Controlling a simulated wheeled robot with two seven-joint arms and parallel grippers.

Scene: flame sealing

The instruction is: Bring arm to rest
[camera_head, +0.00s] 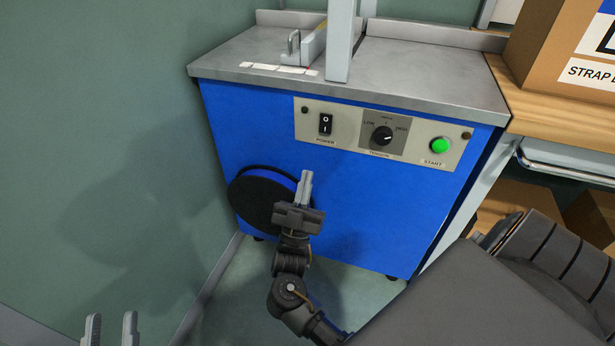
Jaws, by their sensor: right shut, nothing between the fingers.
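My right gripper (305,182) is in front of the blue front of the machine (375,225). Its light grey fingers are together, pointing up, with nothing visible between them. They overlap the right edge of the round black disc (256,200) in the picture; I cannot tell whether they touch it. My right arm comes up from the lower right. My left gripper (111,328) shows only as two grey fingertips at the bottom left edge. They stand apart with nothing between them. The rest of that gripper is out of the picture.
The machine has a metal top and a panel with a power switch (326,124), a tension knob (382,135) and a lit green start button (440,146). A cardboard box (545,62) stands on a wooden bench at the right. A green wall is close on the left.

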